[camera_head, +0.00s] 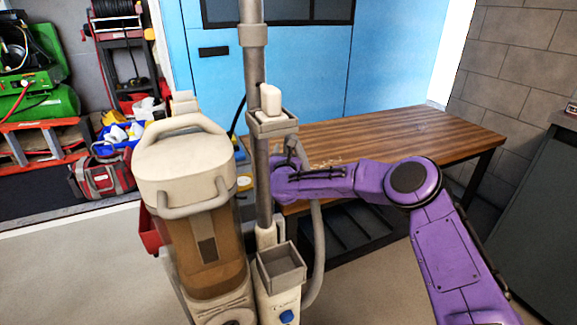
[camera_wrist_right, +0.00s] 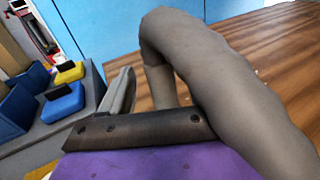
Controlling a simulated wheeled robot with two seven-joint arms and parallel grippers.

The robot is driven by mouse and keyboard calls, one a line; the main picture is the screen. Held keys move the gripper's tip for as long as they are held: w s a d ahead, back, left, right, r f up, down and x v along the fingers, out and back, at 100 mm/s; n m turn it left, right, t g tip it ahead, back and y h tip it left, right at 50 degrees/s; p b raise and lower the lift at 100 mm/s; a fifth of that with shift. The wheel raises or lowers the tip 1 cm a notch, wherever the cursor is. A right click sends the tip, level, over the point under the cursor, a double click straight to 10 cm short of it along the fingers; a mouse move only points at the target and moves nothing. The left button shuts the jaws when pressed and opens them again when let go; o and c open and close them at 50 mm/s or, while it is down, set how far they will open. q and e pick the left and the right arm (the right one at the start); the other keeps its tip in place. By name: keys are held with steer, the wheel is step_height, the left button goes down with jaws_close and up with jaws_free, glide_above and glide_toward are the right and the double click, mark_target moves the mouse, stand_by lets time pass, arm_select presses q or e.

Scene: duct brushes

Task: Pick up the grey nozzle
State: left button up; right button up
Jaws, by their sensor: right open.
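The grey nozzle cannot be picked out for certain. A grey tapered piece (camera_wrist_right: 118,92) shows just beyond my right gripper's dark bar in the right wrist view; whether it is the nozzle is unclear. My right gripper (camera_head: 286,160) is at the upright grey pole (camera_head: 262,182) of the vacuum machine (camera_head: 185,165), just below the upper holder (camera_head: 272,124). It is open, and its fingertips are partly hidden. A thick grey hose (camera_wrist_right: 215,75) arches close beside it in the wrist view. My left gripper is out of view.
A pale block (camera_head: 270,99) stands in the upper holder. An open grey tray (camera_head: 281,262) sits lower on the machine. A wooden table (camera_head: 400,134) stands behind my purple right arm. Blue cabinets (camera_head: 395,55) are beyond it. Red-and-grey bag (camera_head: 103,176) lies at left.

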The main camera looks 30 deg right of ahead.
steer(key=x, duration=0.3)
steer(key=shift+w+d+f, duration=0.1)
steer(key=shift+w+d, duration=0.1)
steer(key=shift+w, duration=0.1)
steer(key=shift+c, duration=0.3)
jaws_close()
step_height(320, 180, up, 15)
steer(key=p, duration=0.3)
